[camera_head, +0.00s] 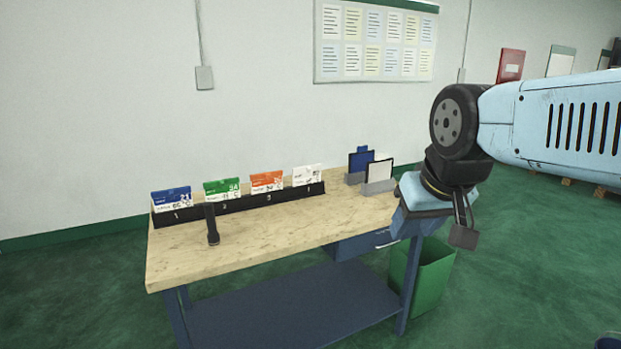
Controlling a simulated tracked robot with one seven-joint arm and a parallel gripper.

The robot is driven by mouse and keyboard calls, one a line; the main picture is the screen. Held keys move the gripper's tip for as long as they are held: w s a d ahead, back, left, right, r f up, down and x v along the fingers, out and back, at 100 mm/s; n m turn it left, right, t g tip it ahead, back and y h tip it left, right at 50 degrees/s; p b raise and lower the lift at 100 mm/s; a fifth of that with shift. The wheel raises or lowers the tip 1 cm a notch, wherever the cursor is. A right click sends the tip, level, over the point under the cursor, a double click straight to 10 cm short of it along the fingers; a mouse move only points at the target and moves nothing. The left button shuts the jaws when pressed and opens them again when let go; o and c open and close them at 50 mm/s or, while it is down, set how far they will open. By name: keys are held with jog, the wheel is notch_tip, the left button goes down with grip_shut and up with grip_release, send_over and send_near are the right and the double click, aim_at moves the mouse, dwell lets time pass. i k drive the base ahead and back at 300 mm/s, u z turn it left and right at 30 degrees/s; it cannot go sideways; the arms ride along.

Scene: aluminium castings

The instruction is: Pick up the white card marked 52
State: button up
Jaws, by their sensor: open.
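The white card (307,174) stands upright at the right end of a long black rack (240,203) on the workbench; its number is too small to read for sure. In the same rack, left to right, stand a blue card (171,197), a green card (221,188) and an orange card (266,181). My gripper (438,220) hangs to the right of the bench, well apart from the white card and to its right. It is open, with nothing seen in it; its fingers are partly hidden by its own body.
A dark torch-like tool (211,226) stands in front of the rack. Two grey holders with a dark blue board (361,160) and a white-faced board (379,171) stand right of the white card. The front of the wooden bench top (270,242) is clear. A green bin (432,275) stands below right.

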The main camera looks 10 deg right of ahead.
aim_at(303, 176)
jog(key=u, duration=0.4)
jog(key=i, duration=1)
jog(key=z, duration=0.4)
